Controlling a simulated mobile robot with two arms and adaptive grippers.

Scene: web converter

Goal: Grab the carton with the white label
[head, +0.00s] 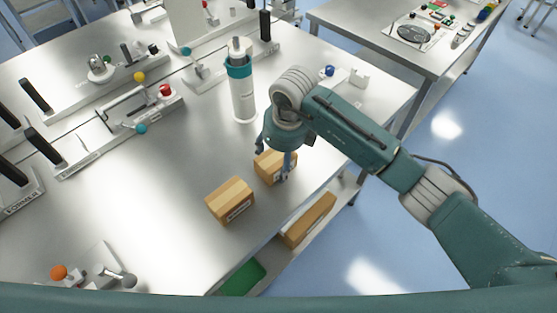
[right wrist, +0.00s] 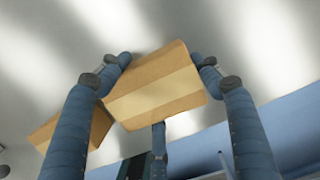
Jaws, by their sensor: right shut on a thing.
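Two brown cartons with lighter tape bands stand near the front edge of the metal table. The nearer carton (head: 230,200) shows a whitish label on its front side and stands free. The other carton (head: 268,166) is just behind it to the right, in my right gripper (head: 274,158). In the right wrist view, my right gripper (right wrist: 160,68) has its fingers around this carton (right wrist: 155,92), on both sides and below. No white label shows on its visible faces. The free carton (right wrist: 72,128) shows at left, partly behind a finger. My left gripper is not in view.
A white bottle with a teal band (head: 242,92) stands behind the cartons. Machine rails with dark handles and coloured knobs (head: 115,105) fill the left and back. A long carton (head: 310,220) lies on the lower shelf. The table left of the cartons is clear.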

